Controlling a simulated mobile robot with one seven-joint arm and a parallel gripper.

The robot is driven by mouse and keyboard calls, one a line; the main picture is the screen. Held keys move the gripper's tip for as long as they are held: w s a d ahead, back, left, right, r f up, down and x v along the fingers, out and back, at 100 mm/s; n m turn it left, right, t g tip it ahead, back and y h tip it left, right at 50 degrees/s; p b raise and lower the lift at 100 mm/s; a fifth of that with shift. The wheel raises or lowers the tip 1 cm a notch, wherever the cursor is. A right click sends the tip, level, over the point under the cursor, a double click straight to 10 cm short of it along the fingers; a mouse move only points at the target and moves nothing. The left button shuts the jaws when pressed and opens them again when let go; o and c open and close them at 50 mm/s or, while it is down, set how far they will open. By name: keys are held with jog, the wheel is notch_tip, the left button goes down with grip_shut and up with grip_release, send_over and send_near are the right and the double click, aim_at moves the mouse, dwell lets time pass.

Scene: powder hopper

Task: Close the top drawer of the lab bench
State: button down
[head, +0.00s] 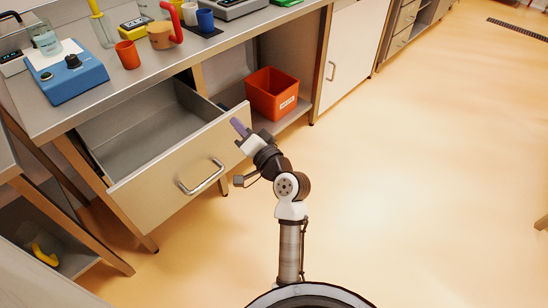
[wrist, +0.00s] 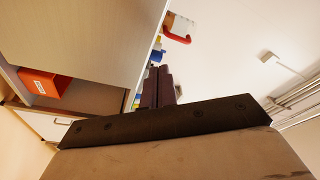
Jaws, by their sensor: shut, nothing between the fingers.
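The top drawer (head: 172,165) of the lab bench (head: 60,124) is pulled well out and looks empty inside. Its front panel has a metal bar handle (head: 203,177). My gripper (head: 239,126) is at the right end of the drawer front, near its top corner. In the head view I cannot tell whether it touches the panel. In the wrist view the dark fingers (wrist: 157,87) are together with nothing between them, and a pale panel (wrist: 90,35) fills the upper left.
An orange bin (head: 272,93) stands on the open shelf right of the drawer. A blue device (head: 73,80), an orange cup (head: 127,54) and a beige mug (head: 161,36) with a red handle stand on the benchtop. The floor (head: 410,160) at the right is clear.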

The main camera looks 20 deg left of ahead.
aim_at(228, 150)
jog(key=s+d+f+m+g+p, duration=0.1)
jog(key=s+d+f+m+g, duration=0.3)
jog(key=d+f, duration=0.75)
jog(key=shift+m+t, duration=0.4)
jog(key=shift+m, duration=0.1)
jog(key=p+x, duration=0.1)
jog(key=x, duration=0.4)
jog(key=s+p+x, duration=0.1)
jog(key=x, duration=0.4)
jog(key=f+p+x, duration=0.1)
jog(key=p+x, duration=0.1)
jog(key=x, duration=0.3)
jog(key=shift+s+a, duration=0.1)
jog(key=shift+a, duration=0.35)
